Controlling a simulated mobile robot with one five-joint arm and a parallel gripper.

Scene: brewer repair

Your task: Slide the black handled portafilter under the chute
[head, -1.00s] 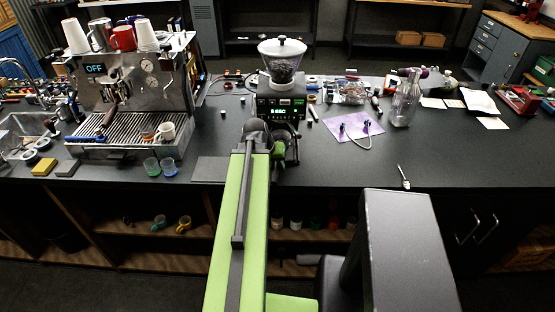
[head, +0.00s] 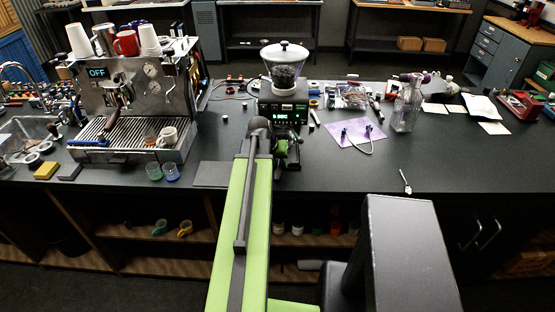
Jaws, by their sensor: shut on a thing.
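The grinder (head: 283,112) stands on the counter, with a clear hopper of dark beans on top and a lit green display. My gripper (head: 287,152) is in front of the grinder's lower face, at the far end of my green arm. It is shut on the black handled portafilter, which is small and dark here and mostly hidden by my wrist. The chute on the grinder's front is also hard to make out behind my wrist. I cannot tell whether the portafilter sits under the chute or only in front of it.
The espresso machine (head: 133,95) with cups on top stands at left, showing OFF. A dark flat mat (head: 212,174) lies left of my arm. A purple sheet (head: 352,134) and a glass bottle (head: 406,106) are at right. The right front counter is mostly clear.

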